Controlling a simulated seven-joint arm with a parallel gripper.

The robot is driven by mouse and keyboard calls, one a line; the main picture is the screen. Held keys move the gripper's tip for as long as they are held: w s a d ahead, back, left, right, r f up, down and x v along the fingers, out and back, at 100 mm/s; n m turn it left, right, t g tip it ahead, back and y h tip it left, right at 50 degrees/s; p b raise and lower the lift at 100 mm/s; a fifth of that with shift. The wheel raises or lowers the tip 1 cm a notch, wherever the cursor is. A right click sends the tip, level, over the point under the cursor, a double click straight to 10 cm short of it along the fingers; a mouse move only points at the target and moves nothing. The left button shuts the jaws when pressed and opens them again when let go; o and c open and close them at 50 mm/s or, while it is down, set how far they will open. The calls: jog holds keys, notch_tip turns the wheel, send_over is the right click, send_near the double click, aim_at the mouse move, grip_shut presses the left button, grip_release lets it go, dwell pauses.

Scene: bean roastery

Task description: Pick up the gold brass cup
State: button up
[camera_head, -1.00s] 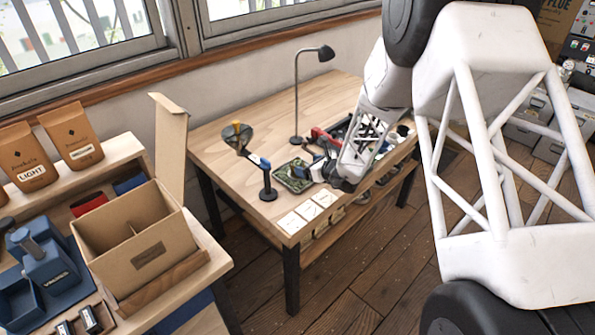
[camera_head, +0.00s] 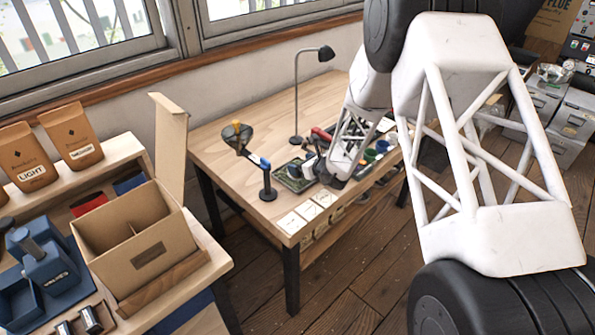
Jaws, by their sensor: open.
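I cannot make out the gold brass cup in this view. Small cups stand near the right edge of the wooden workbench, among them a green one (camera_head: 370,155) and a blue one (camera_head: 382,146). My white lattice arm reaches over the bench from the right and covers part of its right half. My gripper cannot be made out at the arm's far end, among the small dark, red and grey items there.
A desk lamp (camera_head: 297,100) and a small stand (camera_head: 267,178) rise from the workbench (camera_head: 222,143). A dark tray (camera_head: 292,176) and white cards (camera_head: 307,211) lie near its front. A cardboard box (camera_head: 150,250) sits on the left counter.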

jog(key=shift+w+a+f, duration=0.1)
jog(key=shift+w+a, duration=0.1)
dwell(0.5)
jog(key=c, duration=1.1)
jog(key=shift+r, duration=0.75)
notch_tip(320, 180, up, 2)
jog(key=shift+r, duration=0.1)
jog(key=s+d+r, duration=0.1)
jog(key=s+d, duration=0.2)
jog(key=s, duration=1.2)
jog(key=shift+s+d+r, duration=0.15)
jog(key=shift+s, duration=0.2)
